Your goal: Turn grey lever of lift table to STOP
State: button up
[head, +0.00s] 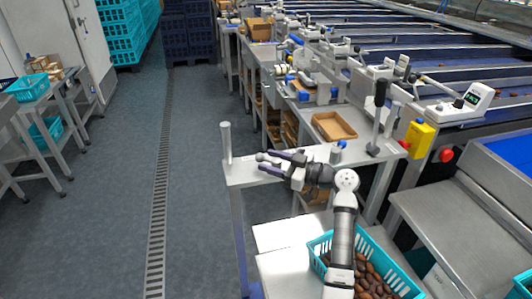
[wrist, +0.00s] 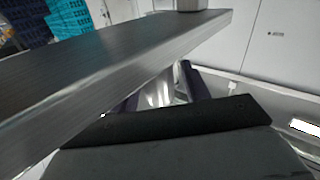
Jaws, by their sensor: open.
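My gripper (head: 268,163) is open and empty, reaching left over the steel table top (head: 246,180) near its left edge. In the wrist view its fingers (wrist: 160,92) are partly hidden behind the dark gripper body, and a steel slab or beam crosses close in front. A lever with a black grip (head: 380,98) stands at the table's right end, to the right of my gripper and apart from it. A slimmer grey lever or post (head: 391,119) stands beside it. I cannot tell which is the lift table's lever. No STOP marking is readable.
An upright grey post (head: 226,143) stands at the table's left corner, close to my gripper. A turquoise crate of dates (head: 320,247) is below my arm. A yellow box (head: 418,138) and red button (head: 447,155) are at the right.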

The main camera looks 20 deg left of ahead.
jog(key=shift+w+a, duration=0.15)
jog(key=shift+a, duration=0.9)
jog(key=c, duration=1)
